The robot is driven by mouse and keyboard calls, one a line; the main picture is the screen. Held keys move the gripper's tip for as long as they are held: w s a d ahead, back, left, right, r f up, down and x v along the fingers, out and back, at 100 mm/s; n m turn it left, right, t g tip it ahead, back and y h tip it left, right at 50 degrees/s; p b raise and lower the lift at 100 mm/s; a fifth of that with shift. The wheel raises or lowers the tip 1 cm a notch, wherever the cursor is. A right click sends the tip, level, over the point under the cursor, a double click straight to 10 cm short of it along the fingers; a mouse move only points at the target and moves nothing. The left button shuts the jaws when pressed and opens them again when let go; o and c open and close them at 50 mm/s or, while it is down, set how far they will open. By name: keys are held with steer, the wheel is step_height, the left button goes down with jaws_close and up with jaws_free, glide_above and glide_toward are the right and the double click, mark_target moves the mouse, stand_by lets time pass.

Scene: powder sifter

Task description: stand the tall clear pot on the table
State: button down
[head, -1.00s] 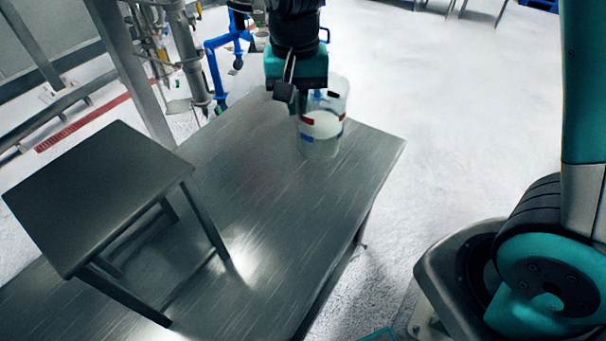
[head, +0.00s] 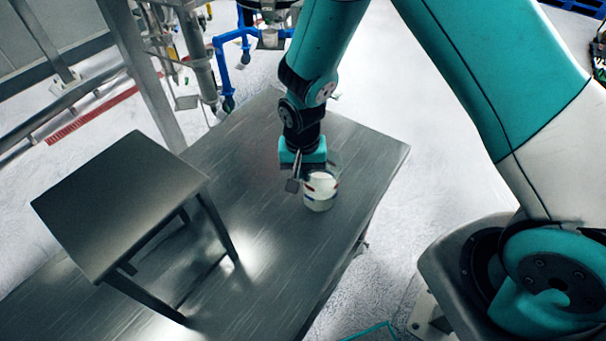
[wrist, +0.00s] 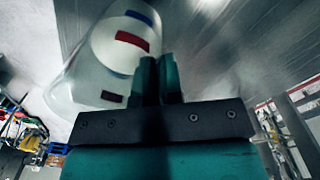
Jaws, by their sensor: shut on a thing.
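The tall clear pot (head: 319,192), with a white filling or inside and red and blue marks, is over the middle of the metal table (head: 270,250) in the head view. It looks roughly upright there; I cannot tell whether its base touches the tabletop. My gripper (head: 308,178) is shut on the pot's wall, and the wrist partly hides its upper part. In the wrist view the pot (wrist: 85,75) lies to the left of the closed fingers (wrist: 158,78), its red and blue marks blurred.
Blue pipe frames (head: 225,75) and steel machinery stand behind the table. The tabletop right of and in front of the pot is clear.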

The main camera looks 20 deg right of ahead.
steer(key=shift+f, duration=1.2)
steer(key=shift+f, duration=0.1)
steer(key=shift+f, duration=0.15)
steer(key=c, duration=1.3)
jaws_free()
step_height(320, 180, up, 14)
steer(key=b, duration=0.4)
steer(key=s+r+n+y, duration=0.1)
steer(key=s+r+n, duration=0.2)
steer(key=s, duration=0.3)
steer(key=s+r+n+y, duration=0.2)
steer(key=s+r+n, duration=0.2)
steer(key=s+r, duration=0.2)
steer(key=s+r+n+y, duration=0.1)
steer(key=s+r+n, duration=0.2)
steer(key=s+r, duration=0.2)
steer(key=shift+s+a+r+n, duration=0.1)
steer(key=shift+s+a+n, duration=0.1)
steer(key=shift+s, duration=0.55)
steer(key=shift+s+a+r+n, duration=0.1)
steer(key=shift+s+a+n, duration=0.1)
steer(key=shift+s, duration=0.5)
